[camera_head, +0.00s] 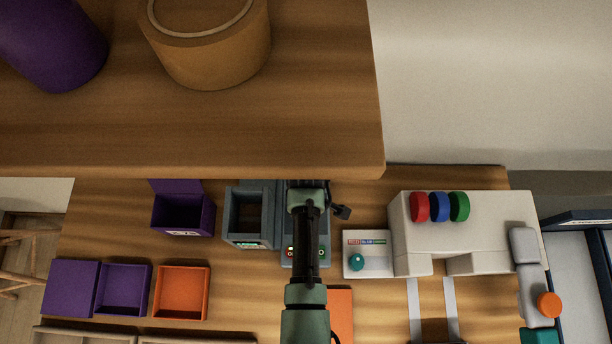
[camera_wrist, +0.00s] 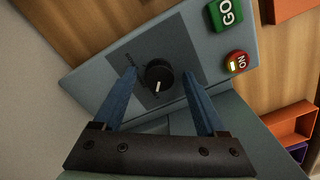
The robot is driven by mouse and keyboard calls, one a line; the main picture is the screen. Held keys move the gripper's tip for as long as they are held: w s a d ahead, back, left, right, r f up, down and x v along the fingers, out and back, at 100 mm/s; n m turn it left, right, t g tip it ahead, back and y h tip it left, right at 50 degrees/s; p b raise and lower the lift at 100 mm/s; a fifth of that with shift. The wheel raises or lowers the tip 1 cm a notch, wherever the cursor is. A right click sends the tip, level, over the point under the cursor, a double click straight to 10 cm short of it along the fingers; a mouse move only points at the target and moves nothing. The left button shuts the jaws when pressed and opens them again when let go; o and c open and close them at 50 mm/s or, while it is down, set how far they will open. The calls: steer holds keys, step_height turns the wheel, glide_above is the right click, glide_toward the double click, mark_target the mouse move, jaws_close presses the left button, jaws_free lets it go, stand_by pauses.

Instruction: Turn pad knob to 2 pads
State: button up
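A round black knob (camera_wrist: 159,76) with a white pointer line sits on a dark patch of a grey-blue machine panel (camera_wrist: 195,28) in the wrist view. The pointer points toward the bottom of that view. Small marks beside the knob are too small to read. My gripper (camera_wrist: 158,69) is open, with one blue finger on each side of the knob and gaps showing between. I cannot tell how far the fingertips are from the panel. In the head view my arm covers much of the grey machine (camera_head: 290,262), and the black knob is hidden.
A green GO button (camera_wrist: 226,13) and a red ON button (camera_wrist: 236,62) are near the knob. A white panel with a teal knob (camera_head: 357,262) stands right of my arm. Purple (camera_head: 182,215) and orange (camera_head: 181,292) bins are left. A wooden shelf (camera_head: 200,135) overhangs the back.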

jaws_close()
steer(key=shift+m, duration=0.4)
steer(key=m+p, duration=0.1)
steer(key=m, duration=0.2)
steer(key=shift+r+m+p, duration=0.1)
steer(key=shift+m+p, duration=0.3)
steer(key=m+p, duration=0.1)
steer(key=m, duration=0.3)
steer(key=shift+m, duration=0.7)
steer(key=shift+o, duration=0.2)
jaws_free()
